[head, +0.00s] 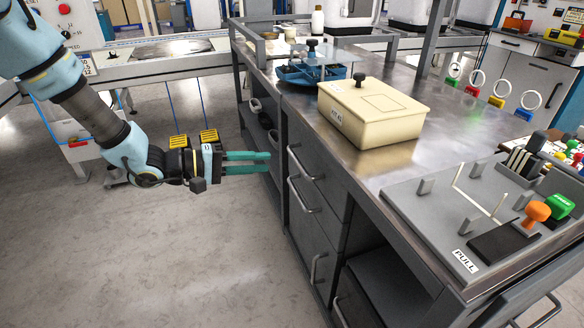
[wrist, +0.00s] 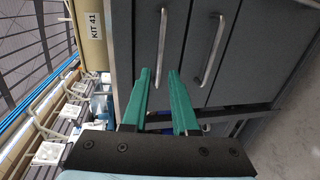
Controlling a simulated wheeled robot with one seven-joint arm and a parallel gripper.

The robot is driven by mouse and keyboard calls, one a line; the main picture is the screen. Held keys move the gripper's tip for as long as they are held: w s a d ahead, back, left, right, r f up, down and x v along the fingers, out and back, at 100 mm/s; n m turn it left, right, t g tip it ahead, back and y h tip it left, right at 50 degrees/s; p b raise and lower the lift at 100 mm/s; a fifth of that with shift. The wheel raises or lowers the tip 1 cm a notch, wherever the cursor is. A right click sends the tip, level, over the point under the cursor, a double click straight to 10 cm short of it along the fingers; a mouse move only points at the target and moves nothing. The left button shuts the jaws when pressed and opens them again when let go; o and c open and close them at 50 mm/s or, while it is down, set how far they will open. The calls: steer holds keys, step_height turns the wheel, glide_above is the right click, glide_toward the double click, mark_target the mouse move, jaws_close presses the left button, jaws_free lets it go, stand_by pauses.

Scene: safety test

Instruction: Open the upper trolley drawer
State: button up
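The upper trolley drawer (head: 309,154) is shut in the front of the grey trolley. Its upright-looking silver bar handle (head: 293,163) faces my gripper. My gripper (head: 270,162) is open and empty, with two green fingers pointing at the drawer front. In the head view, the fingertips appear a short way left of the handle, not touching it. In the wrist view, the upper handle (wrist: 162,45) lies ahead, and its near end shows between the spread fingertips (wrist: 158,72). The lower drawer's handle (wrist: 213,50) is to its right and that drawer (head: 313,210) is also shut.
A cream box (head: 385,118) labelled KIT 41, a blue tray (head: 318,72) and a grey board marked PULL (head: 460,215) stand on the trolley top. Another handle (head: 315,268) is lower down. Open floor (head: 180,260) lies left of the trolley.

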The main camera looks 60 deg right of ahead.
mark_target(296, 159)
steer(key=b+x, duration=0.1)
steer(key=x, duration=0.9)
steer(key=shift+w, duration=0.15)
steer(key=shift+c, duration=0.2)
jaws_close()
stand_by(0.9)
